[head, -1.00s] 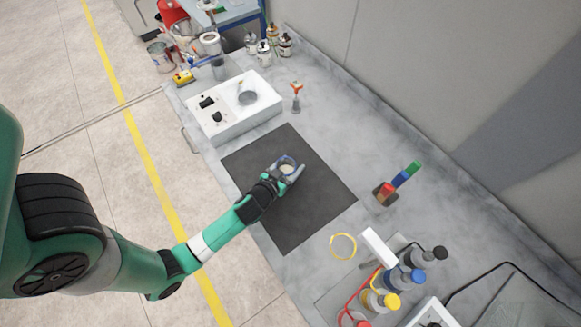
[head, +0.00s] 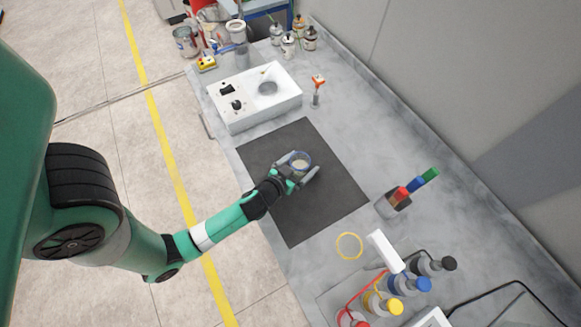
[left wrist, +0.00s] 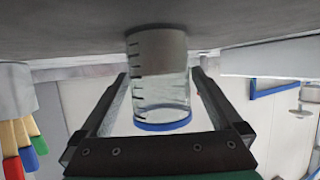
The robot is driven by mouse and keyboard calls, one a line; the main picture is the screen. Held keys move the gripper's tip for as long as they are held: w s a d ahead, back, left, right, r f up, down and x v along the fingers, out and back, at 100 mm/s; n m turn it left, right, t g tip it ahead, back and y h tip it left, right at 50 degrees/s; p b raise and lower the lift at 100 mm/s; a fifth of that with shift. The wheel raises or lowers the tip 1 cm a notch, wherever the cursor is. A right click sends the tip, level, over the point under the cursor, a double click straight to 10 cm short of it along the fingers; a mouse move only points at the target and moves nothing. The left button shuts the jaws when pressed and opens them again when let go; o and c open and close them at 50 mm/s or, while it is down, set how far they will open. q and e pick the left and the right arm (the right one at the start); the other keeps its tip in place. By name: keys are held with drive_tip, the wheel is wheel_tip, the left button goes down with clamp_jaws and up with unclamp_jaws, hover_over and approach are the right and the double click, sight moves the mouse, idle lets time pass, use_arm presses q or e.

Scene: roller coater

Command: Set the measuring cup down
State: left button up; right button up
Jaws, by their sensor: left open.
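The clear measuring cup (head: 301,161) with a blue rim stands on the dark mat (head: 290,215) in the head view. In the left wrist view the cup (left wrist: 158,80) shows black graduation marks and pale contents at its base end. My left gripper (head: 304,172) is open around the cup, one finger on each side. In the left wrist view there is a gap between the cup and each finger of the gripper (left wrist: 160,100). My right gripper is not in view.
A white device (head: 254,97) stands behind the mat. A holder with coloured handles (head: 395,203) and a yellow ring (head: 349,246) lie to the right. Several capped bottles (head: 408,284) stand at the front right. Most of the mat is bare.

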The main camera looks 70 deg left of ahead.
use_arm(q)
drive_tip(key=b+v, duration=0.1)
drive_tip(key=v, duration=0.8)
drive_tip(key=shift+s+d, duration=0.1)
drive_tip(key=shift+s+d+r, duration=0.1)
drive_tip(key=shift+s+r, duration=0.1)
drive_tip(key=shift+s, duration=0.05)
